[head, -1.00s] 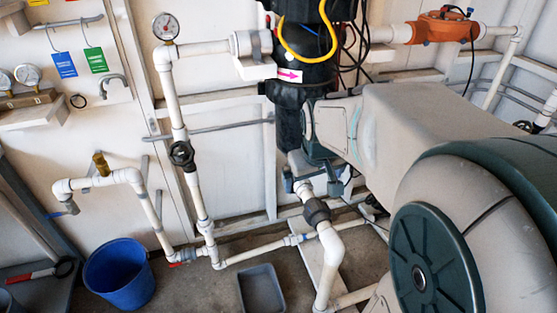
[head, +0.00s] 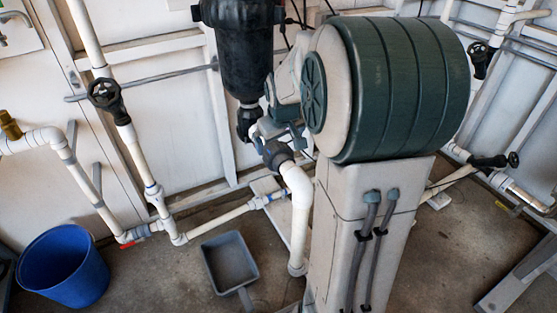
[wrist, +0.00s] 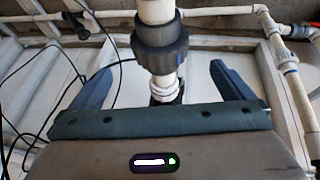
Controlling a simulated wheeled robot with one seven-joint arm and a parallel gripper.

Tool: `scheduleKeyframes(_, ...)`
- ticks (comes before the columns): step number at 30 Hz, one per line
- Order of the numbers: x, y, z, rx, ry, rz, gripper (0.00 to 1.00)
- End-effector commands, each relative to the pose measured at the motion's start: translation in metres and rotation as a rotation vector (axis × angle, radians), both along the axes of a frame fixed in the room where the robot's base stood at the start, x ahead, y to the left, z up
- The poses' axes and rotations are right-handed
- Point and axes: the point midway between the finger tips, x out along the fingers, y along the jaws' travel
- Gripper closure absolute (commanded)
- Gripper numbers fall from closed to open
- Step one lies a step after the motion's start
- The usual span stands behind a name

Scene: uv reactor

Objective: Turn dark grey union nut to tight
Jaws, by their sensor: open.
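The dark grey union nut (head: 277,154) sits on the white pipe just above its elbow, below the black reactor housing (head: 238,45). My gripper (head: 278,132) is beside and slightly above the nut in the head view, partly covered by my arm. In the wrist view the ribbed nut (wrist: 160,43) is at upper centre, beyond the fingertips. My open gripper (wrist: 161,72) has one blue-grey finger on each side of the pipe line, with visible gaps. A white collar and a dark fitting lie between the fingers, partly hidden by the palm. I see no contact with the nut.
White pipes with a black-handled valve (head: 105,94) run along the left wall. A blue bucket (head: 64,266) and a grey dustpan (head: 229,262) stand on the floor. Black cables (wrist: 75,70) hang left of my gripper in the wrist view.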

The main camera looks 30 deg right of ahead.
Motion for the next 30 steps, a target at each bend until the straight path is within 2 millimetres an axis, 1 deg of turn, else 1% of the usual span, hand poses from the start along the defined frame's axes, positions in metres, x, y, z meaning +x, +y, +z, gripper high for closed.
scheduleKeyframes(1, 0.004, -0.001, -0.017, 0.002, 0.004, 0.0, 0.0)
scheduleKeyframes(3, 0.01, -0.003, -0.031, 0.002, 0.004, 0.001, 0.0)
scheduleKeyframes(9, 0.026, -0.009, -0.069, 0.002, 0.002, 0.0, 0.0)
scheduleKeyframes(12, 0.033, -0.011, -0.083, 0.0, 0.002, 0.001, 0.0)
scheduleKeyframes(15, 0.038, -0.013, -0.093, 0.001, 0.001, -0.001, 0.0)
scheduleKeyframes(18, 0.041, -0.014, -0.098, 0.0, 0.001, -0.001, 0.0)
scheduleKeyframes(28, 0.042, -0.015, -0.099, 0.0, 0.001, 0.0, 0.0)
scheduleKeyframes(29, 0.042, -0.015, -0.099, 0.0, 0.001, 0.0, 0.03)
scheduleKeyframes(30, 0.042, -0.015, -0.099, 0.0, 0.001, 0.0, 0.14)
